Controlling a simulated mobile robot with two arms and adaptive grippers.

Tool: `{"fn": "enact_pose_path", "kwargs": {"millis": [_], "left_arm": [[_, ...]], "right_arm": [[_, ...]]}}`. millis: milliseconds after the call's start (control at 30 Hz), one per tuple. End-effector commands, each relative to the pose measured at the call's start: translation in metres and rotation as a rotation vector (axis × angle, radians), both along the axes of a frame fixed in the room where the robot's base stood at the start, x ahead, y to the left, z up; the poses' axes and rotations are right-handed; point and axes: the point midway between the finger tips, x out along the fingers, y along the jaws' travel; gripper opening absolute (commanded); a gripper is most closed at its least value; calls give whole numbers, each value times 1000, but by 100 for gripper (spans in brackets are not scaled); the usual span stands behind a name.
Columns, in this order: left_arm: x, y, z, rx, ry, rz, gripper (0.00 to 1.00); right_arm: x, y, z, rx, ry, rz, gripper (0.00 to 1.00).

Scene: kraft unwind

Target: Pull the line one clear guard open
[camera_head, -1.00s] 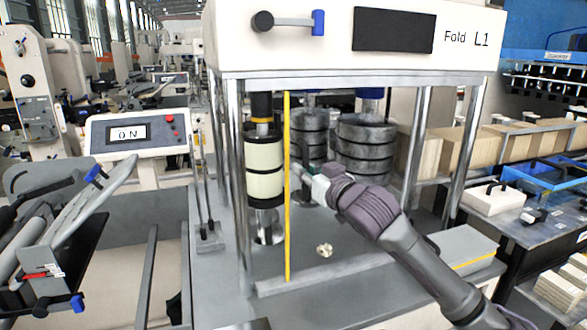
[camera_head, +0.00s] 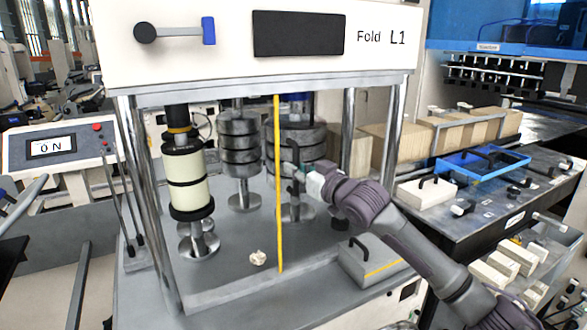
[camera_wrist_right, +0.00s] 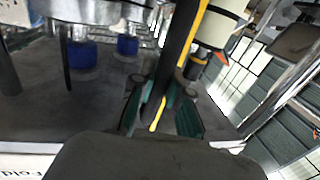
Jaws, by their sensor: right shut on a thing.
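The line one clear guard (camera_head: 278,200) shows mainly by its upright yellow edge strip, in front of the roller stacks under the panel marked "Fold L1" (camera_head: 380,37). Its clear pane is hard to make out. My right gripper (camera_head: 297,172) is just right of the strip, shut on the guard's dark upright handle (camera_head: 294,189). In the right wrist view the handle (camera_wrist_right: 178,45) runs between the teal finger pads of my gripper (camera_wrist_right: 160,112), with the yellow strip (camera_wrist_right: 195,35) beside it. My left gripper is not in view.
A cream roller (camera_head: 187,182) stands exposed at the left of the bay, with dark roller stacks (camera_head: 240,150) behind. A small pale crumpled piece (camera_head: 257,258) lies on the bay floor. Metal posts (camera_head: 146,200) frame the bay. A grey block (camera_head: 372,262) sits below my right forearm.

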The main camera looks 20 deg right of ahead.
Motion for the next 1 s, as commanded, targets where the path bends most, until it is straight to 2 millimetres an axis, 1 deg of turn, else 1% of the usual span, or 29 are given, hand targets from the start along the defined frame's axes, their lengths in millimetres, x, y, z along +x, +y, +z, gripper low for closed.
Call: {"fn": "enact_pose_path", "kwargs": {"millis": [200, 233, 367, 400, 667, 767, 867, 1000], "left_arm": [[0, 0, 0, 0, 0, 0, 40], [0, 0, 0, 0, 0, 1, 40], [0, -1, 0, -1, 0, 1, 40], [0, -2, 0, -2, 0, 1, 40], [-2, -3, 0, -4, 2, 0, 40], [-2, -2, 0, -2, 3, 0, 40], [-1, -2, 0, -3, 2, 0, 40], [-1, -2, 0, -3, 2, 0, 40]], "right_arm": [[0, 1, -1, 0, 2, 2, 0], [0, 1, -1, 0, 2, 2, 17], [0, 1, -1, 0, 2, 2, 38], [0, 1, -1, 0, 2, 2, 41], [0, 1, 0, 0, 1, 2, 41], [-5, 0, -1, 1, 2, 1, 41], [-17, -4, -2, -3, 2, 1, 41], [-45, -10, -3, -5, 4, 1, 41]]}}
